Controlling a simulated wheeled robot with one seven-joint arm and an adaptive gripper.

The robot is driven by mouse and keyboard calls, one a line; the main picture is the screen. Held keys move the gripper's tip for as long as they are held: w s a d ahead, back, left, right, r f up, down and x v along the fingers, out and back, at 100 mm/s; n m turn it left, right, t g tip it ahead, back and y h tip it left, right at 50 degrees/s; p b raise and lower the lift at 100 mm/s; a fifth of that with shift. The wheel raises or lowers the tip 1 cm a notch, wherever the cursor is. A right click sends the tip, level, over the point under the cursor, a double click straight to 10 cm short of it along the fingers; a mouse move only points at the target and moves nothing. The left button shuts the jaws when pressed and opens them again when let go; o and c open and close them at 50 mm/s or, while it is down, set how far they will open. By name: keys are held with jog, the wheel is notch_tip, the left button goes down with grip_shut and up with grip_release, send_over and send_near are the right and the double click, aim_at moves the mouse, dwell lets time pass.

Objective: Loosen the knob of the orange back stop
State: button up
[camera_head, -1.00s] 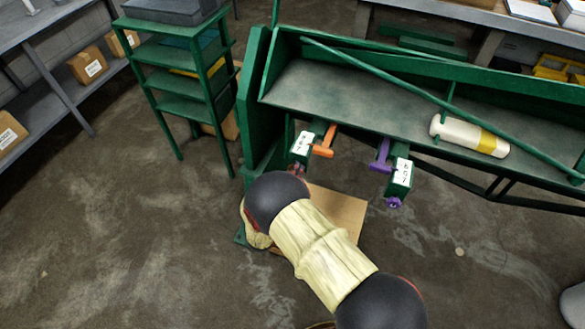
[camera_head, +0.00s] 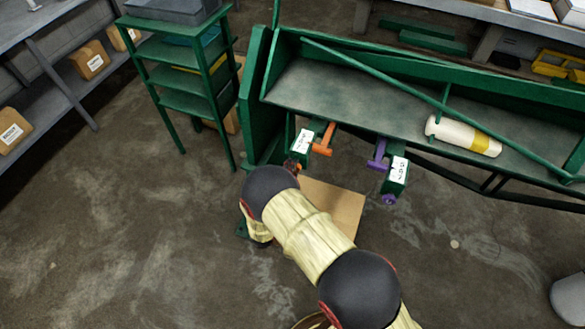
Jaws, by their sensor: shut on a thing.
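The orange back stop (camera_head: 323,139) sits at the front edge of the green machine, beside a green block with a white label (camera_head: 302,141). Its knob (camera_head: 294,163) is at the block's near end, mostly hidden. My gripper (camera_head: 290,168) is at this knob and shut on it, with only small dark parts showing past my arm's black joint. The turn of the knob cannot be made out. The purple back stop (camera_head: 377,152), with its purple knob (camera_head: 388,199), is to the right on a second labelled block.
A white bottle with a yellow band (camera_head: 463,137) lies on the green machine's bed (camera_head: 340,88). A green shelf stand (camera_head: 188,103) is at its left. A cardboard sheet (camera_head: 335,205) lies on the floor below. Open floor lies left and right of my arm.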

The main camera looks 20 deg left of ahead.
jog(key=shift+f+n+p, duration=0.1)
jog(key=shift+n+p, duration=0.2)
jog(key=shift+n, duration=1)
jog(key=o, duration=1.1)
jog(key=shift+o, duration=0.2)
jog(key=s+a, duration=0.1)
jog(key=s, duration=1.1)
